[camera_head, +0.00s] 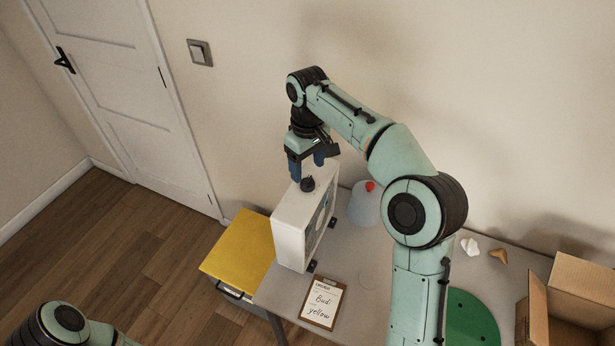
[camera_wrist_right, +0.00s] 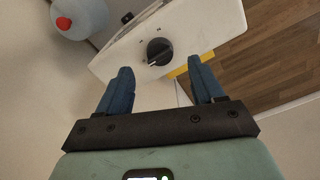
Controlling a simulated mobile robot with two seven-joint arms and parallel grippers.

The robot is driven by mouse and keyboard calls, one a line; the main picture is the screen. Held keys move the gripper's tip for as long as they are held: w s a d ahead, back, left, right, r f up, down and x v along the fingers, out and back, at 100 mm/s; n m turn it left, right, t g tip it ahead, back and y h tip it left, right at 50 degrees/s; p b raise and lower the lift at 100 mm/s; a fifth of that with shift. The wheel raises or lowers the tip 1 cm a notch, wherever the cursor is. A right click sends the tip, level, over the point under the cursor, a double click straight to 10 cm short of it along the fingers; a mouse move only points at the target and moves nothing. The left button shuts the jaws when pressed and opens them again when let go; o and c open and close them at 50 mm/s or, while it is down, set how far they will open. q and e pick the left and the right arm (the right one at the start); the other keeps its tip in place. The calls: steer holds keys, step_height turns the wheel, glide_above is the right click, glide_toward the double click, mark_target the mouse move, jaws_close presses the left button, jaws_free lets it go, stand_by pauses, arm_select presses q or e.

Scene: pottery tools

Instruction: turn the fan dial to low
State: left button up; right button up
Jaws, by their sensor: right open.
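The white box fan (camera_head: 297,222) stands upright on the grey table, near its left end. Its black dial (camera_head: 308,184) is on the top face; in the right wrist view the round dial (camera_wrist_right: 159,51) shows with small marks around it, too small to read. My right gripper (camera_head: 307,172) is open with blue fingers just above and behind the dial. In the right wrist view its fingertips (camera_wrist_right: 160,68) are on either side of the dial's near edge, with nothing between them. I cannot tell whether they touch the fan. My left arm shows only at the bottom left; its gripper is out of view.
A yellow-topped cabinet (camera_head: 240,250) stands left of the fan. A clipboard (camera_head: 323,303) lies in front of it. A green disc (camera_head: 468,318) and an open cardboard box (camera_head: 570,300) are at the right.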

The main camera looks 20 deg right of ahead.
mark_target(308, 180)
step_height(308, 180, down, 5)
stand_by(0.3)
steer(key=c, duration=1.1)
